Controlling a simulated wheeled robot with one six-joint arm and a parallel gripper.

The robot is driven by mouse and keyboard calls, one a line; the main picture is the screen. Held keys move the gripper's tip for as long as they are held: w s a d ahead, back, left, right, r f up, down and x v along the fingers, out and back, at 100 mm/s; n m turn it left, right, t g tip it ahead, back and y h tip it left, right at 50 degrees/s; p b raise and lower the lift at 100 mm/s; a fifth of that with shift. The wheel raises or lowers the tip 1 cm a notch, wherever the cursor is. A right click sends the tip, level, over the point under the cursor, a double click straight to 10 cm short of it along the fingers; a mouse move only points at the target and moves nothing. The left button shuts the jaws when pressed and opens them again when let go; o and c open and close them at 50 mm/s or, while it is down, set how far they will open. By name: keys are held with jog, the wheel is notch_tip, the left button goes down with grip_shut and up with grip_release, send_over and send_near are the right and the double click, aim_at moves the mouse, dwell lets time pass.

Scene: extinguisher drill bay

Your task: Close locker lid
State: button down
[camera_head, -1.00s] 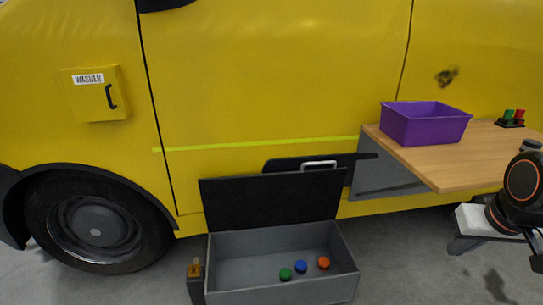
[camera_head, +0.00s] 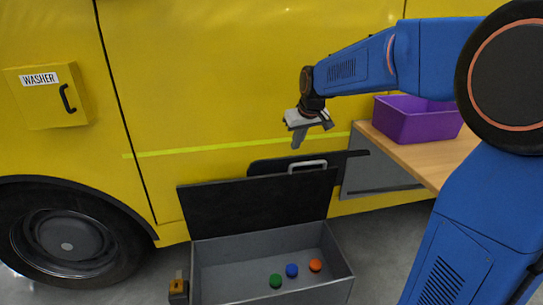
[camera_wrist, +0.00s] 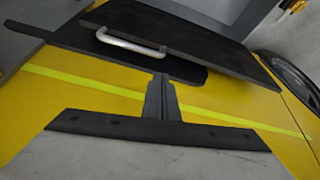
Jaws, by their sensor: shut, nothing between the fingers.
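The locker (camera_head: 215,262) is a grey open box on the floor against the yellow vehicle. Its black lid (camera_head: 262,207) stands raised at the back, leaning toward the vehicle. A silver handle (camera_head: 307,165) sits at the lid's top edge; the handle also shows in the wrist view (camera_wrist: 130,43), beside the dark lid panel (camera_wrist: 190,42). My gripper (camera_head: 297,143) is shut and empty, pointing down in the air above the lid's handle. In the wrist view its closed fingers (camera_wrist: 160,98) appear in front of the yellow panel, apart from the handle.
Green (camera_head: 275,281), blue (camera_head: 292,270) and orange (camera_head: 315,265) round pieces lie in the locker. A purple bin (camera_head: 415,118) stands on a wooden shelf (camera_head: 425,160) at right. A yellow washer box (camera_head: 48,95) is at left. A small post (camera_head: 178,290) stands beside the locker.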

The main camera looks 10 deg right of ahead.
jog(key=x, duration=1)
jog(key=shift+w+a, duration=0.1)
jog(key=shift+a, duration=0.05)
